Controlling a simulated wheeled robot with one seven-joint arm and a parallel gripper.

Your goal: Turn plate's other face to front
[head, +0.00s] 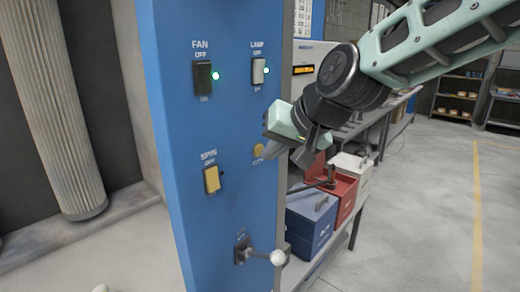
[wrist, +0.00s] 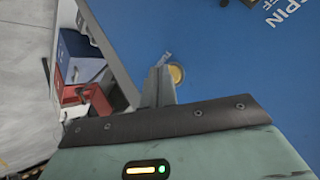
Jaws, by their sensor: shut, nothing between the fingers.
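A blue control panel (head: 215,130) stands upright. A round yellow button (head: 258,149) with a partly hidden label sits on it, right of the yellow SPIN switch (head: 212,179); the button also shows in the wrist view (wrist: 177,74). My gripper (head: 267,150) is shut and empty, its fingertips close beside the button. In the wrist view the fingers (wrist: 160,72) end just left of the button; I cannot tell whether they touch it or the panel. I see no plate in either view.
Below, a lever with a white ball knob (head: 278,257) sticks out. Blue (head: 311,220) and red (head: 340,190) boxes sit on a shelf behind. Open floor lies right.

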